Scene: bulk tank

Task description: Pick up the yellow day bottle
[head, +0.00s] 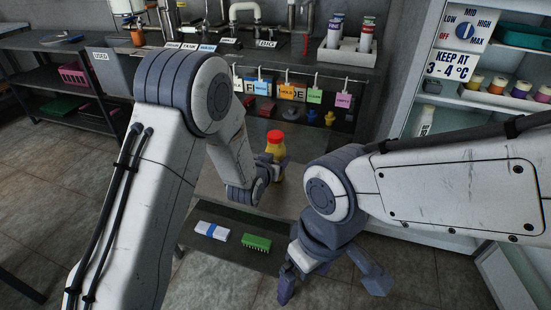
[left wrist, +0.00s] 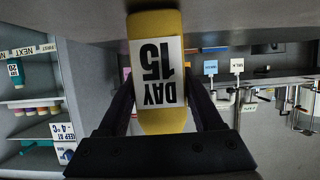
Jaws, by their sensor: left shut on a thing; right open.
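The yellow day bottle (head: 276,148) has a red cap and stands upright over the low grey table in the head view. In the left wrist view the bottle (left wrist: 155,25) fills the middle, and its white label reads DAY 15, upside down in the picture. My left gripper (head: 262,178) is shut on the bottle, with a dark finger on each side of it in the left wrist view (left wrist: 160,105). I cannot tell whether its base touches the table. My right gripper (head: 330,280) is open and empty, low in front of the table's right side.
The low table (head: 218,185) has a lower shelf with a blue-and-white pack (head: 212,231) and a green brush (head: 257,242). Behind is a counter with hanging coloured tags (head: 287,91). An open fridge (head: 455,110) with jars stands at right. A pink basket (head: 73,74) sits on the left shelving.

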